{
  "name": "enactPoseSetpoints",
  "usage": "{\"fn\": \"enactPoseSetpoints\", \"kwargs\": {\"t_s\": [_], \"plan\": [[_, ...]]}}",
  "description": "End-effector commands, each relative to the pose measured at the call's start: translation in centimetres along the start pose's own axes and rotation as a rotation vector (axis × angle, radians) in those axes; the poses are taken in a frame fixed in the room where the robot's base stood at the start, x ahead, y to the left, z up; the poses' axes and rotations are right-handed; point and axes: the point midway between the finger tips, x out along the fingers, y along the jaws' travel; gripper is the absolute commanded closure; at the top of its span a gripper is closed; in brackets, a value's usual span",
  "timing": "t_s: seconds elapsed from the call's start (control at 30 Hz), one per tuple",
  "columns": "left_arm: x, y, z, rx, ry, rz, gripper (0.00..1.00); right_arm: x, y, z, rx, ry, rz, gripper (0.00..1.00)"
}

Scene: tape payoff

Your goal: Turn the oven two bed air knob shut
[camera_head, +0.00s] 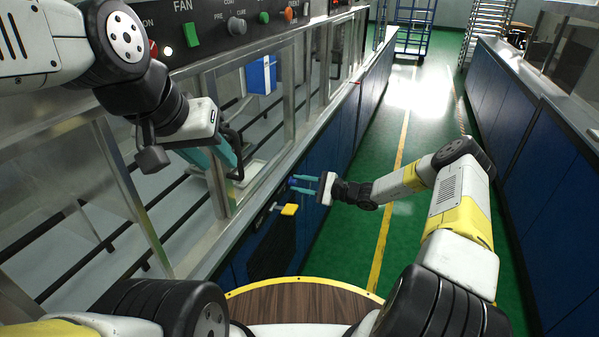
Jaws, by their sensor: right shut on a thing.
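A small dark-blue knob (292,182) shows at the blue cabinet front below the counter, in the middle of the head view. I cannot read a label on it or tell its turn angle. My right gripper (298,184) reaches it from the right, with its teal fingers shut on the knob. My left gripper (228,163) is at the glass-fronted machine on the left, its teal fingers beside a black handle (239,162). Its fingertips are partly hidden, so I cannot tell whether it is open or holds the handle.
A yellow handle (289,210) sticks out just below my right gripper. Above the glass is a control panel (215,32) with a green fan switch (193,34) and several knobs. A blue box (262,75) is behind the glass. The green aisle floor (425,125) is clear.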

Motion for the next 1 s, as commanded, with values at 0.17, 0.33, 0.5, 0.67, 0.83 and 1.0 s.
{"fn": "enactPoseSetpoints", "kwargs": {"t_s": [0.17,0.33,0.5,0.67,0.83,1.0], "plan": [[0.0,0.0,0.0,0.0,0.0,0.0,0.64,0.0,0.0,0.0,-0.001,0.0,0.001,0.65],[0.0,0.0,0.0,0.0,0.0,0.0,0.64,0.0,0.0,0.0,0.0,0.0,0.001,0.51],[0.0,0.0,0.0,0.0,0.0,0.0,0.64,0.0,0.0,0.0,0.0,0.0,0.001,0.51],[0.0,0.0,0.0,0.0,0.0,0.0,0.64,-1.0,-0.1,-0.1,-0.001,0.002,0.0,0.51],[0.0,0.0,0.0,0.0,0.0,0.0,0.64,-3.9,0.0,-0.1,0.0,0.004,-0.001,0.51],[0.0,0.0,0.0,0.0,0.0,0.0,0.64,-6.5,0.0,-0.1,0.0,0.002,0.0,0.51]]}}
